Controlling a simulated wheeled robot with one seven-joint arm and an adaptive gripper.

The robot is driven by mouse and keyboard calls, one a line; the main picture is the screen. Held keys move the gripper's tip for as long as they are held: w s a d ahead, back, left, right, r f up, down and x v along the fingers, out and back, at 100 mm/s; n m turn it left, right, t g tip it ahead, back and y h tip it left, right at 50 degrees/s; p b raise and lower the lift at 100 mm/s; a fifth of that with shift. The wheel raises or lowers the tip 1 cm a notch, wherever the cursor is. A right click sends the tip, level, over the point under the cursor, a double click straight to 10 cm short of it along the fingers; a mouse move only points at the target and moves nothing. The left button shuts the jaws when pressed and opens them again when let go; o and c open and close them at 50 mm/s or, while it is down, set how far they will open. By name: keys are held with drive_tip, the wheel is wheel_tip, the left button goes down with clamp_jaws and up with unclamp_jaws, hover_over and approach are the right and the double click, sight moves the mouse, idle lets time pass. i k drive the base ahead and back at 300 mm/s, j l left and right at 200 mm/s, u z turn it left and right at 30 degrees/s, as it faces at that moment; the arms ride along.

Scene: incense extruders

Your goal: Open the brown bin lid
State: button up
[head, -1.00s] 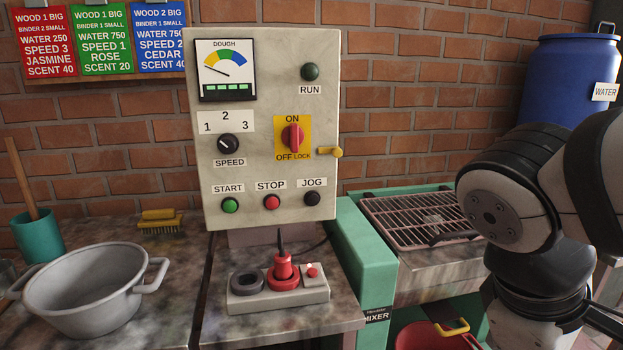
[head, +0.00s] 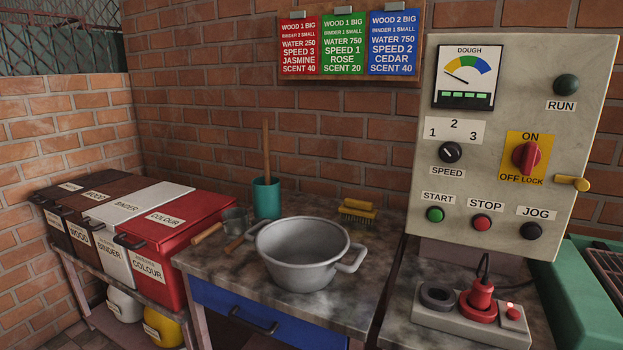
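A row of lidded bins stands at the left in the head view. The brown bin lid (head: 118,184) is shut and carries a WOOD label, with a dark handle at its front edge. A darker brown lid (head: 90,177), also shut, lies just left of it; its label is too small to read. My gripper is out of view.
Right of the brown lids are a white BINDER bin (head: 150,200) and a red COLOUR bin (head: 195,213), both shut. A table with a grey pot (head: 300,262) and a green cup (head: 266,200) stands right of the bins. Brick walls close in behind and left.

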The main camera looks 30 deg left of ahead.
sight(77, 204)
drive_tip(key=u, duration=2.3)
